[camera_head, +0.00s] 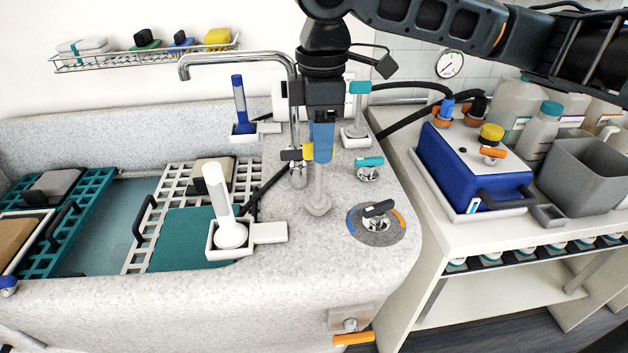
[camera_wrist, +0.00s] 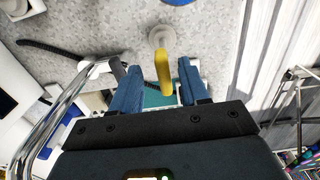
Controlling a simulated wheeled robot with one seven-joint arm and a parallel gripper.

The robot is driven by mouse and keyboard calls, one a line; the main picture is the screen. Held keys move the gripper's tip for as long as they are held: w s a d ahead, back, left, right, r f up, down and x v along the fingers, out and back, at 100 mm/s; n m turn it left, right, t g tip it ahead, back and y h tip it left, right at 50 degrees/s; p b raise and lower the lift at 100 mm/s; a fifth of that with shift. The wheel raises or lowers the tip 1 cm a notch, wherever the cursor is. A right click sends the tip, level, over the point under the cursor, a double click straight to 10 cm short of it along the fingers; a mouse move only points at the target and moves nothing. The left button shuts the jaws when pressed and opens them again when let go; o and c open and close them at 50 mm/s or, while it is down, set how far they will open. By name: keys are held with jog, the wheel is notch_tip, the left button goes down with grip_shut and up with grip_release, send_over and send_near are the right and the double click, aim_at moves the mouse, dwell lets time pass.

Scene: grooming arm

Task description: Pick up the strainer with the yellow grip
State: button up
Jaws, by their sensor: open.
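The strainer with the yellow grip (camera_head: 308,152) stands upright on the speckled counter. Its pale grey lower part (camera_head: 318,190) shows below my gripper in the head view. In the wrist view its yellow grip (camera_wrist: 163,73) appears between the two blue fingers, with a gap on each side, and a round grey part (camera_wrist: 160,37) lies beyond it. My gripper (camera_head: 320,158) points down over the strainer, and its fingers hide part of the grip. My gripper (camera_wrist: 158,68) is open, with nothing clamped.
A white-handled tool (camera_head: 218,190) stands in a holder at left; a blue-handled one (camera_head: 240,105) and a teal-topped one (camera_head: 357,110) stand behind. A chrome faucet (camera_head: 230,58) arches close by on the left. A round dial control (camera_head: 378,222) sits at right.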

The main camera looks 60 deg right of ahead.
aim_at(318, 180)
jog(key=shift+a+f, duration=0.15)
jog(key=shift+f, duration=1)
jog(key=shift+a+f, duration=0.1)
jog(key=shift+f, duration=1)
grip_shut()
